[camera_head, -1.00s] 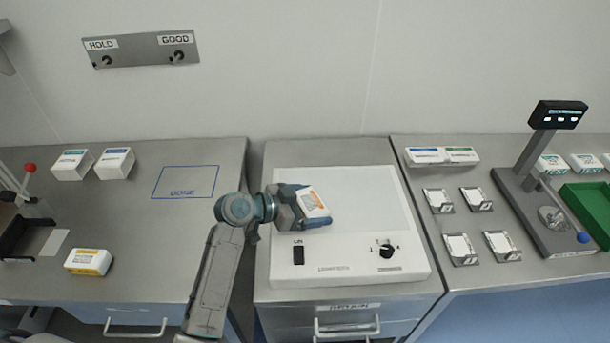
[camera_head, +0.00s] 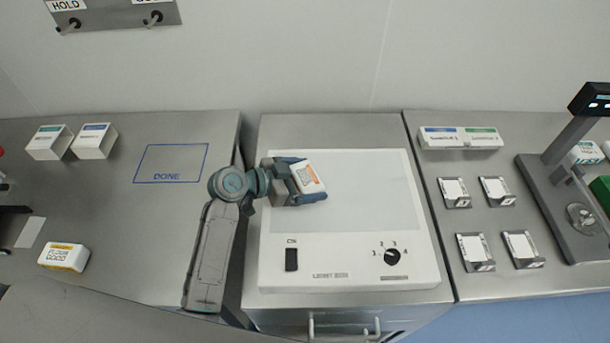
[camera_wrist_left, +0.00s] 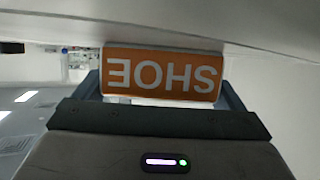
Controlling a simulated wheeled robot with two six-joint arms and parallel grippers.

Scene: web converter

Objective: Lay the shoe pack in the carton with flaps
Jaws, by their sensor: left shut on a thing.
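The shoe pack (camera_head: 308,178) is a small white box with an orange label. My left gripper (camera_head: 300,182) is shut on it and holds it over the white light box in the middle. In the left wrist view the pack (camera_wrist_left: 163,74) shows its orange face reading SHOE, upside down, between the two fingers (camera_wrist_left: 162,88). I cannot tell the gap between the pack and the light box. No carton with flaps can be made out for certain in these views. My right gripper is not in view.
The light box (camera_head: 345,275) has a switch and a dial. Left are two open-ended boxes (camera_head: 95,143), a blue DONE outline (camera_head: 170,163) with clear room, and a yellow-white pack (camera_head: 63,257). Right are several small card holders (camera_head: 470,252), a two-label box (camera_head: 460,138) and a stand with display (camera_head: 560,190).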

